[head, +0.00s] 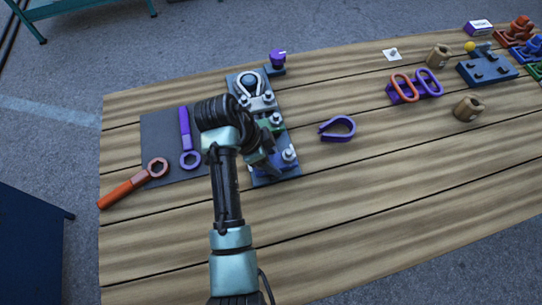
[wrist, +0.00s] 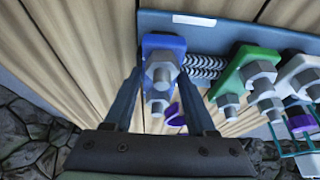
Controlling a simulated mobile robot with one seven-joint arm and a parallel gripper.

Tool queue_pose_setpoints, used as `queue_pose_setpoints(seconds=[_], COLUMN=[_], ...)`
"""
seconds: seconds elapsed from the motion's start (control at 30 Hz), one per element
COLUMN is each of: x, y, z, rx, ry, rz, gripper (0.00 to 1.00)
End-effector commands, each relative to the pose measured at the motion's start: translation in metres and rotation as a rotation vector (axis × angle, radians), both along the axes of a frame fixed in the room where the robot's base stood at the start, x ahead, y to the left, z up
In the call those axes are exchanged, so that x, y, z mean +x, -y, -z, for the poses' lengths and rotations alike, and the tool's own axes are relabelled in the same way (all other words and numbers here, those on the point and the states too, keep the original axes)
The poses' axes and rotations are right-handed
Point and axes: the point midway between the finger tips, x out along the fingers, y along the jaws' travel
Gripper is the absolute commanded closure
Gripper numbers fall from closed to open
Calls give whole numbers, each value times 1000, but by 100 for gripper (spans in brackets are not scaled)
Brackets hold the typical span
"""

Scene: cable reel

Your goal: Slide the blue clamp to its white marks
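The blue clamp (wrist: 176,45) stands at the left end of the blue-grey base plate in the wrist view, with grey hex nuts on its face. In the head view it is partly hidden by my arm near the plate's front end. My gripper (wrist: 159,78) is open, with one finger on each side of the clamp's lower part. I cannot tell whether the fingers touch it. A white mark (wrist: 194,20) shows on the plate edge, a little right of the clamp. My gripper also shows in the head view (head: 264,163).
A ribbed rod (wrist: 205,67) runs from the blue clamp to a green clamp (wrist: 240,75); a pale clamp (wrist: 300,72) stands beyond. Purple (head: 186,130) and orange wrenches (head: 125,189) lie left.

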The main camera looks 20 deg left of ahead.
Motion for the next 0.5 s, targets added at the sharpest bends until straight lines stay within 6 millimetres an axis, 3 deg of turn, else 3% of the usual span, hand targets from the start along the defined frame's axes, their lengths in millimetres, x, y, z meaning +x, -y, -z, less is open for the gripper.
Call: queue_pose_setpoints(seconds=[0.03,0.3,0.5], x=[0,0,0], y=[0,0,0], z=[0,0,0], rx=[0,0,0], ry=[0,0,0], rz=[0,0,0], gripper=[55,100,100])
